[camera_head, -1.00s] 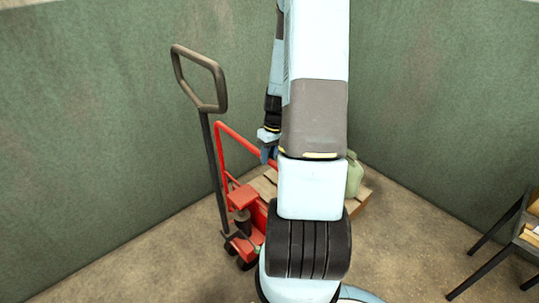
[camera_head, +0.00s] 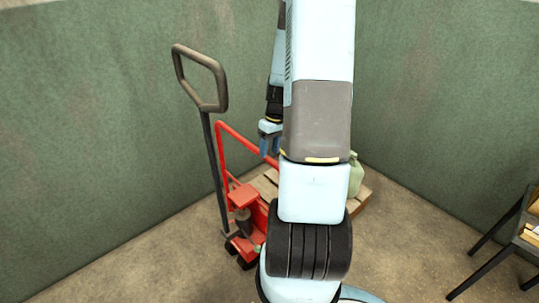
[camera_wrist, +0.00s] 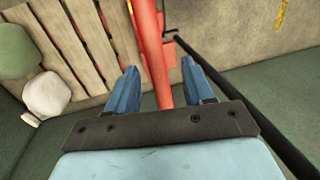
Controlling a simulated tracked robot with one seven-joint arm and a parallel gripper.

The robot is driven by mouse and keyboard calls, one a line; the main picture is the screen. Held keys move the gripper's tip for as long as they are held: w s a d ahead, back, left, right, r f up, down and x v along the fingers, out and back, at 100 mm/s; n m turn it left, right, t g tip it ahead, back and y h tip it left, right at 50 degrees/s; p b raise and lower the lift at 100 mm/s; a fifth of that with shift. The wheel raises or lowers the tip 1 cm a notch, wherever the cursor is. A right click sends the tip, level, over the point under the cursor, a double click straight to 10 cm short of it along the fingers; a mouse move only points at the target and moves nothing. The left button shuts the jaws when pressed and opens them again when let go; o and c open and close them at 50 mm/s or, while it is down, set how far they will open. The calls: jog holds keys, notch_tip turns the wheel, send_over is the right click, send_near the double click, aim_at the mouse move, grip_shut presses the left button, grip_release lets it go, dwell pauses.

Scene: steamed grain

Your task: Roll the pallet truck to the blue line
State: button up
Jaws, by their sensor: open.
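The red pallet truck (camera_head: 248,200) stands in the corner with its dark loop handle (camera_head: 213,108) upright at the left. My gripper (camera_head: 270,146) is open at the truck's red rail (camera_head: 240,139). In the wrist view, the red rail (camera_wrist: 148,45) runs down between the two blue fingers of the open gripper (camera_wrist: 161,88). I cannot tell whether the fingers touch it. My arm hides part of the truck. No blue line shows in either view.
A wooden pallet (camera_head: 357,198) lies behind the truck, with a green sack (camera_head: 355,174) on it. The wrist view also shows a pale sack (camera_wrist: 46,95). Green walls (camera_head: 90,130) close in behind. A dark-legged table (camera_head: 510,235) stands at right.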

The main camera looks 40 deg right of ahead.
notch_tip(320, 180, up, 10)
jog(key=d, duration=0.2)
jog(key=shift+w, duration=0.15)
dwell(0.5)
